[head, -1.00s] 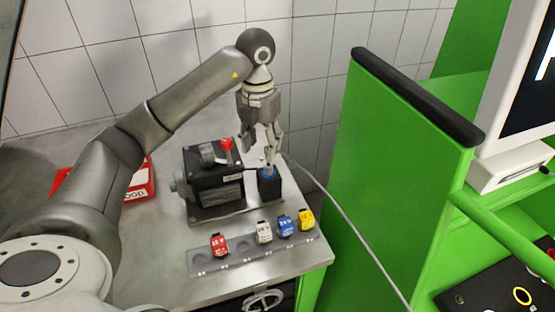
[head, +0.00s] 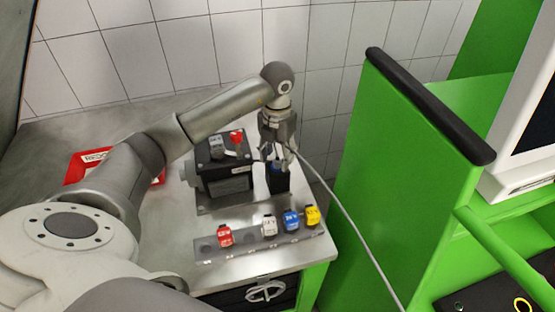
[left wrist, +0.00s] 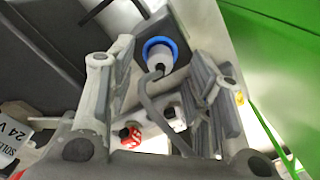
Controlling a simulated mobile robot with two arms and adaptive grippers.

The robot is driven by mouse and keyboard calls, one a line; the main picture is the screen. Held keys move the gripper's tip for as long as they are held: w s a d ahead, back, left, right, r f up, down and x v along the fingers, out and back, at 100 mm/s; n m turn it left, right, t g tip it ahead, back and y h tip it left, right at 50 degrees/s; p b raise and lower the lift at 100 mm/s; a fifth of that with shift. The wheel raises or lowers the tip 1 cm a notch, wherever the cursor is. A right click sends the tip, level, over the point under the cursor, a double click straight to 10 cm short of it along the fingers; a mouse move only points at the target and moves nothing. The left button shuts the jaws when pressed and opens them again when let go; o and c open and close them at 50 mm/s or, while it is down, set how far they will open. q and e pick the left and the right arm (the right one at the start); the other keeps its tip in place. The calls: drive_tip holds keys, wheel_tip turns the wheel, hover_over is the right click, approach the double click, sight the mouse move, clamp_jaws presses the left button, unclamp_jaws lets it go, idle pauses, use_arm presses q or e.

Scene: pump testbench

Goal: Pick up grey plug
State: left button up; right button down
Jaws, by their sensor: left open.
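The grey plug (left wrist: 160,57) sits in the blue-ringed socket (left wrist: 148,45) in the left wrist view, with a grey cable curving from it. In the head view the socket stands on a black box (head: 279,180) beside the pump, and the fingers mostly hide the plug. My left gripper (head: 277,160) points down over this box. In the left wrist view its fingers are spread on either side of the plug (left wrist: 159,68), with visible gaps. It holds nothing. My right gripper does not show.
The black pump unit (head: 226,178) with a red knob (head: 236,137) stands left of the box. A rack (head: 207,251) with red, white, blue and yellow blocks lies in front. A cable runs right past the green panel (head: 405,190). Tiled wall stands behind.

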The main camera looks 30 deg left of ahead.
use_arm(q)
drive_tip(key=shift+f, duration=1.15)
drive_tip(key=shift+c, duration=0.9)
drive_tip(key=c, duration=0.7)
clamp_jaws()
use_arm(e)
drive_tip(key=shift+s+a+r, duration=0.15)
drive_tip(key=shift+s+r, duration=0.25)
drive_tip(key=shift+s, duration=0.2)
use_arm(q)
drive_tip(key=shift+r, duration=0.1)
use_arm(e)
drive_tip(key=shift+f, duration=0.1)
